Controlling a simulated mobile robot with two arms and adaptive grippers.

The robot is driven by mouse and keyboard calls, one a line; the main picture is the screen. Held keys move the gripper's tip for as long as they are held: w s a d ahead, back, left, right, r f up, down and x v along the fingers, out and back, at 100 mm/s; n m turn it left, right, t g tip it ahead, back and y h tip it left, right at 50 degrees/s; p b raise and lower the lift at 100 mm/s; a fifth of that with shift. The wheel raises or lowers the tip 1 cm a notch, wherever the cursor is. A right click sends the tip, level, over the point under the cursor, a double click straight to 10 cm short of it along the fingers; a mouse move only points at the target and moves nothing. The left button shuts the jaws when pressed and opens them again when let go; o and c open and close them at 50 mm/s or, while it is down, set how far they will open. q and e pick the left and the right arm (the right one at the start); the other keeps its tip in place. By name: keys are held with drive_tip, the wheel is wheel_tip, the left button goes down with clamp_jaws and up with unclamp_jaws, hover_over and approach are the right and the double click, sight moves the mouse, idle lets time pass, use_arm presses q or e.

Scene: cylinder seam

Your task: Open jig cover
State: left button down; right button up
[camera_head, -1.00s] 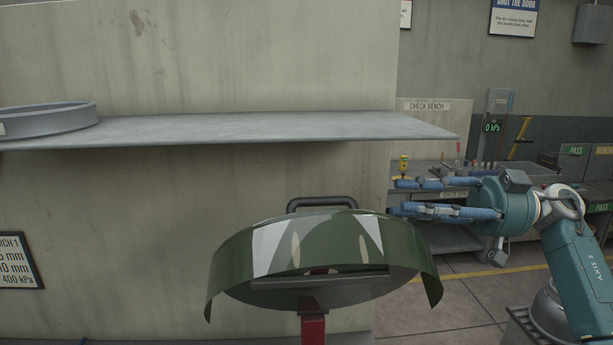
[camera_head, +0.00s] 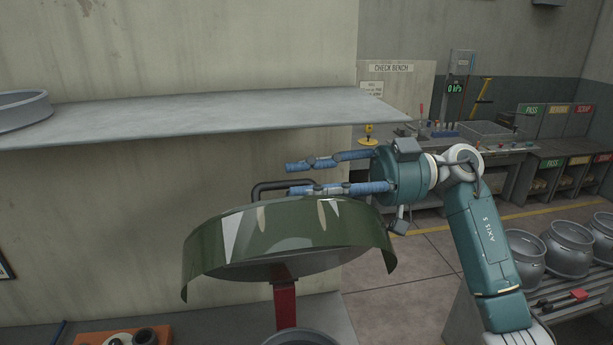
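The jig cover (camera_head: 270,237) is a curved dark green shell in the lower middle, above a red post (camera_head: 285,303). A dark bar handle (camera_head: 262,186) rises behind its top edge. My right gripper (camera_head: 288,179) comes in from the right with its blue fingers spread apart, one above the other. The lower finger crosses in front of the handle's right part in the picture; the upper finger is above the handle. I cannot tell whether either touches it. Nothing shows gripped between the fingers. My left gripper is not in view.
A grey shelf (camera_head: 220,114) juts out above the cover, with a grey ring (camera_head: 22,108) at its left end. At the lower right, several metal vessels (camera_head: 568,248) stand on a rack. The check bench (camera_head: 500,150) is farther back. Open floor (camera_head: 400,290) lies between.

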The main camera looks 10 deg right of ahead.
drive_tip(key=shift+w, duration=0.1)
drive_tip(key=shift+f, duration=0.1)
drive_tip(key=c, duration=0.7)
drive_tip(key=shift+a, duration=0.1)
clamp_jaws()
drive_tip(key=shift+m, duration=0.8)
drive_tip(key=w, duration=0.2)
drive_tip(key=w+r, duration=0.1)
drive_tip(key=shift+w+r, duration=0.15)
drive_tip(key=shift+w, duration=0.25)
drive_tip(key=o, duration=0.7)
unclamp_jaws()
drive_tip(key=shift+w, duration=0.1)
drive_tip(key=d, duration=1.2)
drive_tip(key=shift+d, duration=0.35)
drive_tip(key=shift+w, duration=0.1)
